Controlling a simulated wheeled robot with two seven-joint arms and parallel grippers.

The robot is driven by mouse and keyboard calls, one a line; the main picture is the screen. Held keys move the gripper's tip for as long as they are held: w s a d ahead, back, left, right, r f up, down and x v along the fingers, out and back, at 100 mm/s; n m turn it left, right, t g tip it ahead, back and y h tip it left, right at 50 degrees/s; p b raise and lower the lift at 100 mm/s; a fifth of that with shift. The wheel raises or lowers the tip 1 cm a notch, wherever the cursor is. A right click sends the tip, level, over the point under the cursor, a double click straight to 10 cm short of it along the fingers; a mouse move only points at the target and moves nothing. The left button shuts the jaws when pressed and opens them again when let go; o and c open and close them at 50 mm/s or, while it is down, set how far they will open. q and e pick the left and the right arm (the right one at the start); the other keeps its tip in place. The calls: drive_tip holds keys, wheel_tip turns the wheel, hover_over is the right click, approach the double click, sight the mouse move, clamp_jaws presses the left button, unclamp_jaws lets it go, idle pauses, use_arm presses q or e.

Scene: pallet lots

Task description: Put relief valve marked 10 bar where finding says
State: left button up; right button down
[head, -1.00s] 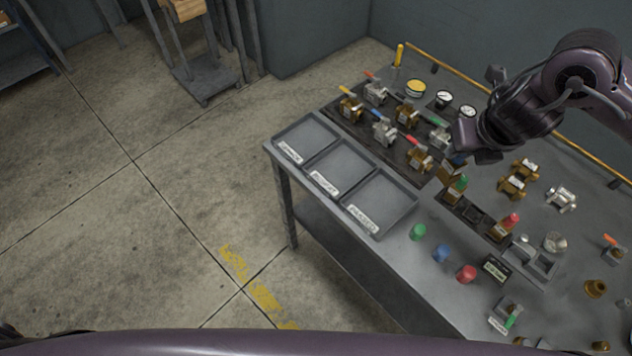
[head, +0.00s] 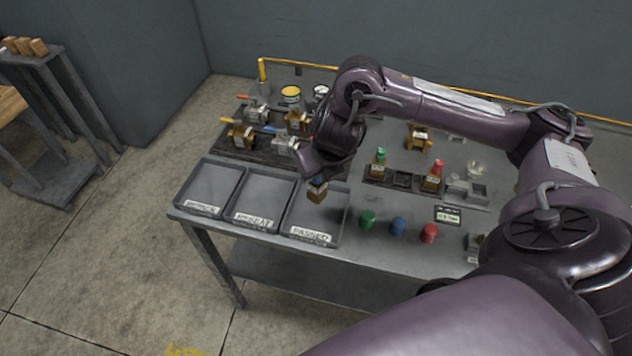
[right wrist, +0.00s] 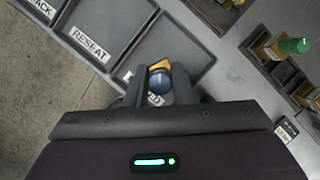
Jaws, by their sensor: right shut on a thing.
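My right gripper (head: 318,176) is shut on a brass relief valve with a blue cap (head: 317,193). It holds the valve over the tray labelled PASSED (head: 301,214). In the right wrist view the blue cap and brass body (right wrist: 160,80) show between the fingers, partly covering that tray's label. The RESEAT tray (head: 264,197) is beside it, and a third tray (head: 212,184), its label ending in "ACK", is at the far left. A small dark display (head: 447,215) has lit text too small to read. No bar marking on the valve is readable. My left gripper is out of view.
A dark rack holds valves with a green cap (head: 380,157) and a red cap (head: 433,175). Loose green (head: 367,219), blue (head: 398,226) and red (head: 429,233) caps stand right of the PASSED tray. Several ball valves and gauges stand behind the trays.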

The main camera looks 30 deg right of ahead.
sight(318, 191)
drive_tip(key=shift+f, duration=1.05)
drive_tip(key=shift+d+f, duration=0.1)
drive_tip(key=shift+f, duration=0.15)
wheel_tip(318, 191, down, 4)
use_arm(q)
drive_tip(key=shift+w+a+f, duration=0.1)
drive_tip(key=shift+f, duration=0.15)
use_arm(e)
drive_tip(key=shift+f, duration=0.15)
drive_tip(key=c, duration=1.2)
unclamp_jaws()
drive_tip(key=shift+f, duration=0.1)
drive_tip(key=shift+c, duration=0.2)
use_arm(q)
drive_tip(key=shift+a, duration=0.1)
